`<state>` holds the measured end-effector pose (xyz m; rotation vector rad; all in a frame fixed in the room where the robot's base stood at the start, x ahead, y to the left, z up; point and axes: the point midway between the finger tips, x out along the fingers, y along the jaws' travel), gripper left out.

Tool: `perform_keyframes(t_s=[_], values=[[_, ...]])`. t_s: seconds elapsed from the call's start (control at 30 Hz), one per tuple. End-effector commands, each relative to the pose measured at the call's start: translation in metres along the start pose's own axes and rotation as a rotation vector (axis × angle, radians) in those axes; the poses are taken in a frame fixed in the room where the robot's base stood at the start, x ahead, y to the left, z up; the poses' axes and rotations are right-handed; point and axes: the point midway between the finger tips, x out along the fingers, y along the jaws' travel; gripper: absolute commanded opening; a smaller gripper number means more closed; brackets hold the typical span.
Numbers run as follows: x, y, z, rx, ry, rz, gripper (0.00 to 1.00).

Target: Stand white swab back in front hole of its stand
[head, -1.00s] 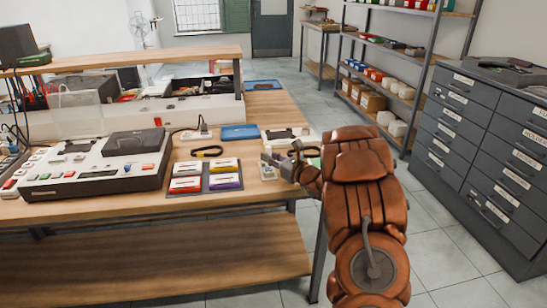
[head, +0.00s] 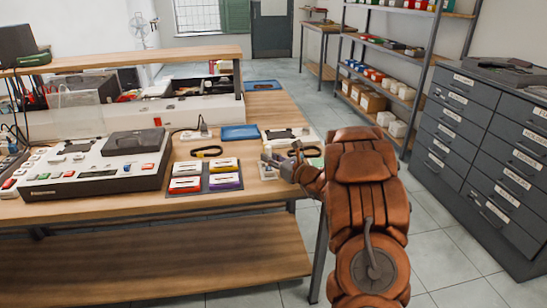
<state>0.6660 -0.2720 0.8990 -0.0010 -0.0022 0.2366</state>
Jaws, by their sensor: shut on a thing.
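My gripper (head: 280,158) is at the right end of the wooden workbench, just above a small pale block (head: 268,173) that looks like the stand. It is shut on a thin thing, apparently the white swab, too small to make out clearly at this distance. The fingers partly cover the stand, so its holes cannot be told apart. I cannot tell whether the swab touches the stand or is upright.
A dark tray with coloured cassettes (head: 186,184) lies left of the stand. Behind are a black strap (head: 207,151), a blue tray (head: 240,132) and a white panel (head: 291,137). A large console (head: 97,167) fills the bench's left. Grey drawers (head: 490,150) stand right.

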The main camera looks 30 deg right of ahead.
Motion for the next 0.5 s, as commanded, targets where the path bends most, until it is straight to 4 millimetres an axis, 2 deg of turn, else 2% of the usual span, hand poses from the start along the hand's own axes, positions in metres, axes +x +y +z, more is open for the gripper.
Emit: perform_keyframes(t_s=[0.03, 0.33, 0.37, 0.5], values=[[-0.0005, 0.0011, -0.0048, 0.004, 0.009, 0.001, 0.0], [-0.0003, 0.0012, -0.0073, 0.004, 0.009, 0.001, 0.0], [-0.0004, 0.0011, -0.0073, 0.004, 0.009, 0.001, 0.17], [-0.0003, 0.0008, -0.0057, 0.003, 0.006, 0.001, 0.32]])
